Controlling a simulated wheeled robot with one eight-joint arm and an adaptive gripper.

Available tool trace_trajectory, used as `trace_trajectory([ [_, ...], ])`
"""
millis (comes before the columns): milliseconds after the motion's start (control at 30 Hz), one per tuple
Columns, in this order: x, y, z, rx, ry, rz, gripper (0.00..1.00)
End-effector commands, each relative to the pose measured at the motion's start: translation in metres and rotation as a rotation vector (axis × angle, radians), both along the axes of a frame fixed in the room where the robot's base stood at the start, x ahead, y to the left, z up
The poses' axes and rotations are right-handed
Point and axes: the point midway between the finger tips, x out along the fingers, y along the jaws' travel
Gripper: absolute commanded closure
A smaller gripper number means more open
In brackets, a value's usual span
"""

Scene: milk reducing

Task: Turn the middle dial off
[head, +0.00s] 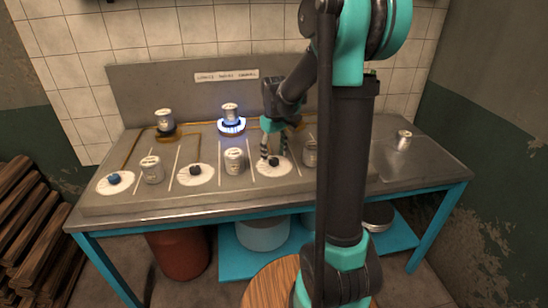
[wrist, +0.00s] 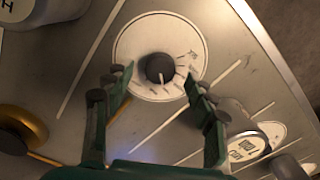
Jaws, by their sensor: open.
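Three round white dials lie along the front of the metal counter in the head view. The middle dial (head: 195,174) has a dark knob and nothing touches it. My gripper (head: 268,153) is over the right dial (head: 285,168), not the middle one. In the wrist view my open gripper (wrist: 157,82) has its fingers on either side of the right dial's dark knob (wrist: 159,68); I cannot tell whether they touch it. The middle burner (head: 231,126) glows blue under a can (head: 230,110).
A can (head: 152,170) stands between the left and middle dials, another (head: 234,161) between the middle and right dials. A further can (head: 310,153) is right of my gripper. A can (head: 165,119) sits on the left burner. My arm hides part of the counter.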

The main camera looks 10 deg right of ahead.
Motion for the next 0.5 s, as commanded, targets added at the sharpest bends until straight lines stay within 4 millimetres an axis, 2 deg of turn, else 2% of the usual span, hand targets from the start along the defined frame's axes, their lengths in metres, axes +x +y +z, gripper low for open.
trace_trajectory([
  [200,0.0,0.0,-0.016,0.0,0.0,0.0,0.44],
  [500,0.0,0.0,-0.017,0.0,0.0,0.0,0.44],
])
